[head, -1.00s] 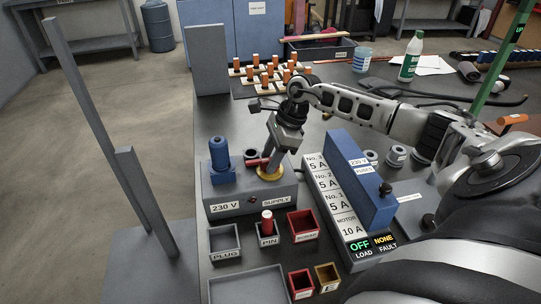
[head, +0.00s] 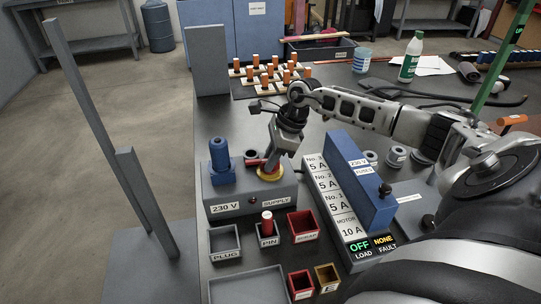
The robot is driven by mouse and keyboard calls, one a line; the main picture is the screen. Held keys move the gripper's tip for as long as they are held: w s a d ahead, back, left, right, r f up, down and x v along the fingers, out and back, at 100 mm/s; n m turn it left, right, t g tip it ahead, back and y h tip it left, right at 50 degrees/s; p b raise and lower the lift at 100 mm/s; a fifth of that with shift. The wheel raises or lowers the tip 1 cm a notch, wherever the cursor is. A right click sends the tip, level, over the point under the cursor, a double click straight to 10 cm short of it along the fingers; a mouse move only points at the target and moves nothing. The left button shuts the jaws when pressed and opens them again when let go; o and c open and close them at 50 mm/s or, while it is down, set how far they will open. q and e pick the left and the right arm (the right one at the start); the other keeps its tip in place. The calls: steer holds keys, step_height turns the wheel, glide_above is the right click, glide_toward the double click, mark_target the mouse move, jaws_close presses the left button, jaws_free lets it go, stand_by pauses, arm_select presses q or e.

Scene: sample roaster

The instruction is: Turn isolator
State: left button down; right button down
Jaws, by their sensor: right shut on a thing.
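The isolator is a red handle (head: 256,162) over a round yellow plate (head: 270,173) on top of the grey supply box (head: 232,206), labelled 230 V SUPPLY. My right gripper (head: 271,163) reaches down from the right and is shut on the red handle. The fingers hide part of the handle, so its exact angle is hard to tell. My left gripper is not in view.
A blue plug (head: 221,165) stands on the box left of the isolator. Small trays, including the PIN tray (head: 267,241) with a red pin, lie in front.

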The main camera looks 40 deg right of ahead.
steer(key=m+t+h+p, duration=0.1)
steer(key=m, duration=0.3)
steer(key=shift+r, duration=0.1)
steer(key=m+h, duration=0.1)
steer(key=m, duration=0.2)
steer(key=shift+a+m+t, duration=0.1)
steer(key=shift+m+t, duration=0.3)
steer(key=m+h+b, duration=0.1)
steer(key=m+h, duration=0.1)
steer(key=m, duration=0.2)
steer(key=shift+m, duration=0.3)
steer(key=shift+m+h+b, duration=0.5)
steer(key=shift+m+b, duration=0.25)
steer(key=shift+m, duration=0.35)
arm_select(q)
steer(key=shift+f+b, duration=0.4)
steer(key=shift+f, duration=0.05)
arm_select(e)
steer(key=shift+m+h, duration=0.3)
steer(key=shift+m, duration=0.6)
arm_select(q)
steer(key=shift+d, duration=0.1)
arm_select(e)
steer(key=c, duration=1.3)
jaws_free()
steer(key=shift+g, duration=0.3)
